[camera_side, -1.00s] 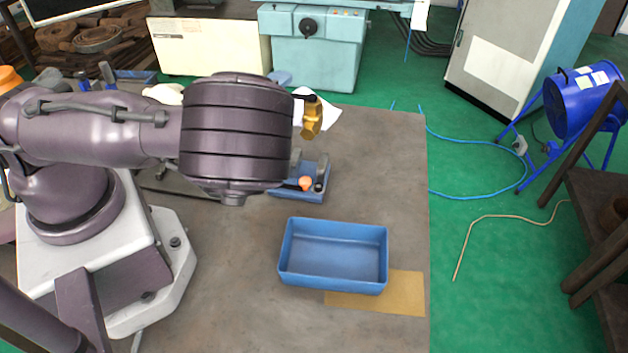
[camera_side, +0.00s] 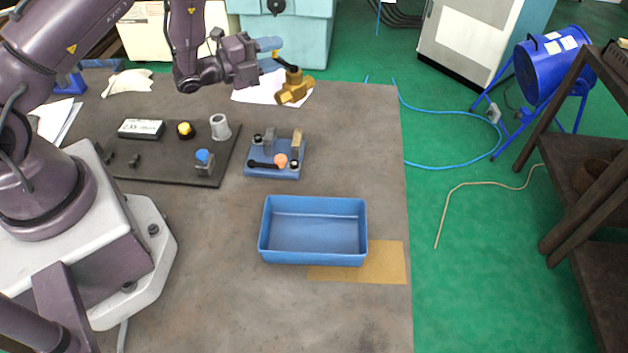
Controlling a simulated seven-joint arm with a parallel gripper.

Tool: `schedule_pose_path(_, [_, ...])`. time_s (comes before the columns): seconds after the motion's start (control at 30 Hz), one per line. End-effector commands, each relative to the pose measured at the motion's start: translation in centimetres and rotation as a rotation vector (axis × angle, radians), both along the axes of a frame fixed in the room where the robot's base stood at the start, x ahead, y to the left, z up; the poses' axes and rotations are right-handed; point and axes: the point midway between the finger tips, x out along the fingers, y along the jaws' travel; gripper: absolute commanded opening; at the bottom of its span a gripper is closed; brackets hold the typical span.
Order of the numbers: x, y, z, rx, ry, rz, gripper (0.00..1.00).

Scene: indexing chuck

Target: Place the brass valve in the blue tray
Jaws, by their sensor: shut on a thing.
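The brass valve (camera_side: 294,89), with a dark handle on top, is held in the air above the far part of the table. My gripper (camera_side: 273,54) has blue fingers and is shut on the valve, near its dark handle. The exact contact is too small to make out. The blue tray (camera_side: 314,259) sits on the table nearer the camera, below the valve in the picture. Its inside is empty.
A blue fixture (camera_side: 272,171) with an orange knob stands between the valve and the tray. A dark board (camera_side: 150,171) with several parts lies to its left. A tan sheet (camera_side: 385,262) lies partly under the tray. White paper (camera_side: 245,96) lies behind.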

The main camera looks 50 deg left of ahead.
Motion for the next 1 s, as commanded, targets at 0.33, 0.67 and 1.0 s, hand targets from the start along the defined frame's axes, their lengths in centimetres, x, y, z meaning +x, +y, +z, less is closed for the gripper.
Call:
schedule_pose_path(0.33, [-7.9,-13.1,-0.5,-0.002,-0.005,-0.612,0.00])
schedule_pose_path(0.67, [-17.3,-21.4,3.8,0.007,-0.004,-1.118,0.00])
schedule_pose_path(1.0, [-16.8,-23.7,3.5,0.006,0.001,-1.230,0.00])
